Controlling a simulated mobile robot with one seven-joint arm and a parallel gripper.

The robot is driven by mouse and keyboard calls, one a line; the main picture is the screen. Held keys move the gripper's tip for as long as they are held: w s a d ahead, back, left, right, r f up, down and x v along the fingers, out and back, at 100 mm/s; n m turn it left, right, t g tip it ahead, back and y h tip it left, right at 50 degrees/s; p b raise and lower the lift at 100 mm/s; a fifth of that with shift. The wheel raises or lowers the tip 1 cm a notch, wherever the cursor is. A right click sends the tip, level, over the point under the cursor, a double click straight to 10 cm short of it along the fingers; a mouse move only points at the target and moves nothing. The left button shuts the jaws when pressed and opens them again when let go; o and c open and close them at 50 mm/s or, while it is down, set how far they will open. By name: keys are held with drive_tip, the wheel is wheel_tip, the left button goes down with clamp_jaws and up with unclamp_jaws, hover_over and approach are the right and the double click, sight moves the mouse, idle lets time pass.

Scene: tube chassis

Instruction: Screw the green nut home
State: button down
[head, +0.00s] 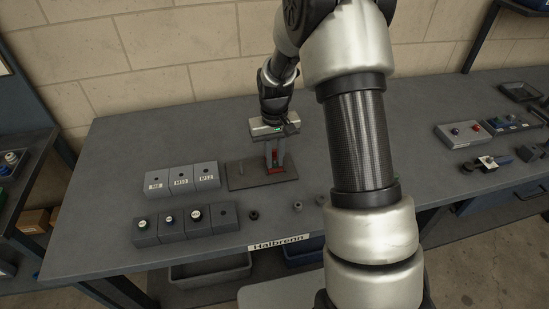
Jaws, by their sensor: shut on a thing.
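My gripper (276,164) points down over the right part of a dark flat plate (243,183) on the bench. Its fingers are shut on a small green piece (275,156), which looks like the green nut; the fingers hide much of it. Red parts (277,174) show at and below the fingertips, on the plate. The nut's thread and how far down it sits cannot be made out. A thin upright pin (240,169) stands on the left part of the plate, apart from my gripper.
Three labelled grey blocks (181,178) stand left of the plate. A front row of dark blocks (171,221) holds several round-topped pieces. Small loose parts (254,215) lie near the front edge. Devices (463,133) sit far right. My arm covers the bench's middle right.

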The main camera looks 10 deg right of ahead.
drive_tip(key=m, duration=0.2)
drive_tip(key=shift+m, duration=1.5)
drive_tip(key=shift+m, duration=1)
drive_tip(key=m, duration=0.3)
drive_tip(key=shift+p, duration=0.3)
drive_tip(key=m+p, duration=0.1)
drive_tip(key=m, duration=0.1)
drive_tip(key=shift+r+m, duration=0.15)
drive_tip(key=shift+m, duration=0.25)
drive_tip(key=c, duration=1.6)
unclamp_jaws()
drive_tip(key=shift+f, duration=0.2)
